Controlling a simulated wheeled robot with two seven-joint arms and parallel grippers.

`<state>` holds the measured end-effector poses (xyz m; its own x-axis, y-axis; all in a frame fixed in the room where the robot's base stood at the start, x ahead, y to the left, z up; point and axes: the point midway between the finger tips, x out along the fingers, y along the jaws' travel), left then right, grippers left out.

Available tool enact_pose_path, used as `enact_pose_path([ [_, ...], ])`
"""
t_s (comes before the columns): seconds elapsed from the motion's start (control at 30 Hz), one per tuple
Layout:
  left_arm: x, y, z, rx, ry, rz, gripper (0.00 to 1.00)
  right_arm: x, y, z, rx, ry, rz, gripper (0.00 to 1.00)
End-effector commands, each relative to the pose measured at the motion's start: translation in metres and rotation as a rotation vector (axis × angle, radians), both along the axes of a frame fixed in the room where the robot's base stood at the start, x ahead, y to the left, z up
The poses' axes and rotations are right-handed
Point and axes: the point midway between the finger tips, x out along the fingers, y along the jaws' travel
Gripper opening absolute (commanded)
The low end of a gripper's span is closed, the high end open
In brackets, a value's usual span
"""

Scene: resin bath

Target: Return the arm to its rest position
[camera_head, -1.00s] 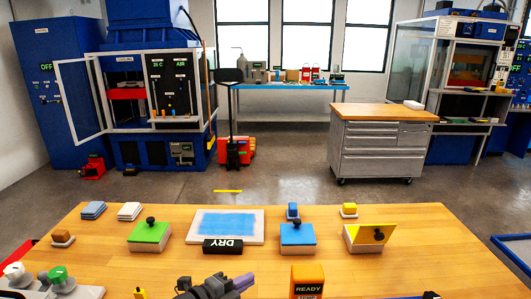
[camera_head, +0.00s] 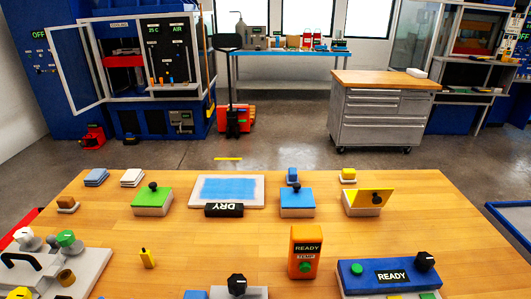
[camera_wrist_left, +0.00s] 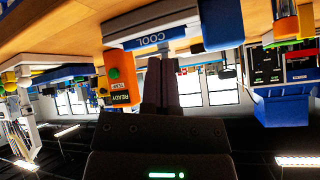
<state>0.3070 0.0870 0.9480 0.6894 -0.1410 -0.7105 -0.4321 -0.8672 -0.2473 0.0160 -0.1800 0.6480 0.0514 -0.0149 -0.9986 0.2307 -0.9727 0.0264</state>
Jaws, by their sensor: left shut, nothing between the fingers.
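My left gripper (camera_wrist_left: 160,88) shows in the left wrist view, its two dark fingers together and nothing between them. Neither gripper shows in the head view. In the left wrist view the room appears upside down, and the fingers are seen against the windows and the table edge. The orange READY box (camera_head: 306,252) stands upright on the wooden table (camera_head: 200,262); it also shows just left of the fingers in the wrist view (camera_wrist_left: 119,84). I cannot tell whether the fingers are near it.
On the table are a green-topped block (camera_head: 152,200), a DRY panel (camera_head: 228,191), a blue-topped block (camera_head: 297,203), a yellow-lidded box (camera_head: 368,202) and a blue READY unit (camera_head: 391,276). A knobbed grey fixture (camera_head: 88,266) stands at left. The table's middle is clear.

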Motion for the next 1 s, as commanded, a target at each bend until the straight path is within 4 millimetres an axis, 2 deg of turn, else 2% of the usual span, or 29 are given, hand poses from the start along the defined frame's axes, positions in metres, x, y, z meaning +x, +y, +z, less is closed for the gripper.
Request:
enact_pose_path([
  [0.1, -0.043, 0.022, -0.009, -0.037, 0.178, 0.130, 0.00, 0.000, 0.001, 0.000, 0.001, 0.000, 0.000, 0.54],
  [0.37, -0.133, 0.060, -0.013, -0.065, 0.512, 0.355, 0.00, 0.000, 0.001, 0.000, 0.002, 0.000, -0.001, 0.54],
  [0.6, -0.129, 0.059, -0.087, -0.047, 0.563, 0.354, 0.00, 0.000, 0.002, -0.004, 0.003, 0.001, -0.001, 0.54],
  [0.77, -0.136, 0.060, -0.143, -0.035, 0.593, 0.348, 0.00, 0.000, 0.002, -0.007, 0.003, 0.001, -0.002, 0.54],
  [0.87, -0.149, 0.062, -0.182, -0.024, 0.615, 0.344, 0.00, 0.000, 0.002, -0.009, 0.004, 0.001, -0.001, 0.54],
  [0.97, -0.172, 0.066, -0.228, -0.010, 0.645, 0.339, 0.00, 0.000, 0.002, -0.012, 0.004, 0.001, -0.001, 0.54],
  [1.0, -0.186, 0.068, -0.248, -0.003, 0.660, 0.336, 0.00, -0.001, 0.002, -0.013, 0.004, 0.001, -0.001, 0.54],
])
